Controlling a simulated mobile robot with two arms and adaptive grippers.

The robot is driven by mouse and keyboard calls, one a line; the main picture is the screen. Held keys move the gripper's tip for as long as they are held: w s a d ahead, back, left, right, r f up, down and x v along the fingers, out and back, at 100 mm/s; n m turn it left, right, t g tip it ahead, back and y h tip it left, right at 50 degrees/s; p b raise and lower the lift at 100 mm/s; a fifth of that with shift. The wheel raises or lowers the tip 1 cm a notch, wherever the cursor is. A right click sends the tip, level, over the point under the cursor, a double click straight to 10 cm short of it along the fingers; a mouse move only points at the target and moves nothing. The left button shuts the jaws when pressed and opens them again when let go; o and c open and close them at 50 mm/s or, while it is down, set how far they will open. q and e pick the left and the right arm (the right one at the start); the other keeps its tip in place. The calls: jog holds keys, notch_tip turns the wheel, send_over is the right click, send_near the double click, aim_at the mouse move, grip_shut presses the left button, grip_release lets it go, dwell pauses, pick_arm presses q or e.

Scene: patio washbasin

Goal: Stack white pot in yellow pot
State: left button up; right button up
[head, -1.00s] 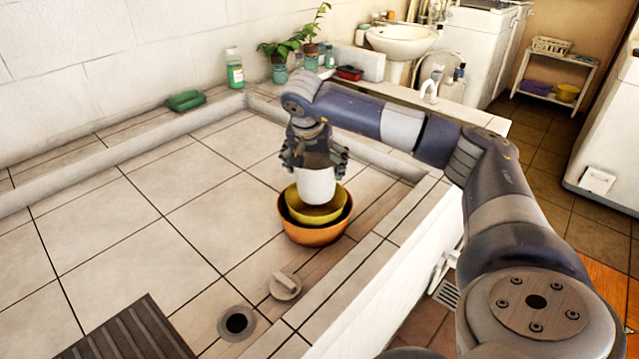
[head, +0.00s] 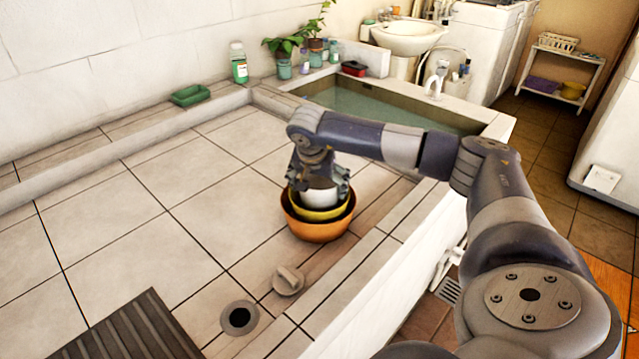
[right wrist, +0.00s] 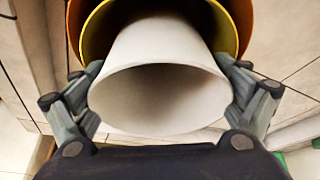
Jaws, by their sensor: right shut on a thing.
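The white pot (head: 319,191) is in my right gripper (head: 319,186), which is shut on it from above. Its lower part is down inside the yellow pot (head: 321,214). The yellow pot sits inside an orange bowl (head: 318,231) on the tiled basin floor. In the right wrist view the white pot (right wrist: 160,95) is between the two fingers (right wrist: 160,100), with the yellow rim (right wrist: 92,30) and the orange bowl (right wrist: 75,20) around its far end. Whether the white pot touches the yellow pot's bottom is hidden. My left gripper is not in view.
A stopper (head: 288,280) and a drain hole (head: 239,319) lie in front of the bowls. A ridged board (head: 128,330) is at the lower left. A green soap dish (head: 191,95) and a bottle (head: 238,63) stand on the back ledge. The left tiles are clear.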

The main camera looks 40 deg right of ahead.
jog(key=shift+f, duration=0.35)
jog(key=o, duration=0.9)
jog(key=shift+r, duration=0.1)
jog(key=shift+r, duration=0.2)
jog(key=v, duration=1.2)
jog(key=shift+w+r, duration=0.1)
jog(key=shift+r, duration=0.3)
jog(key=shift+r, duration=0.1)
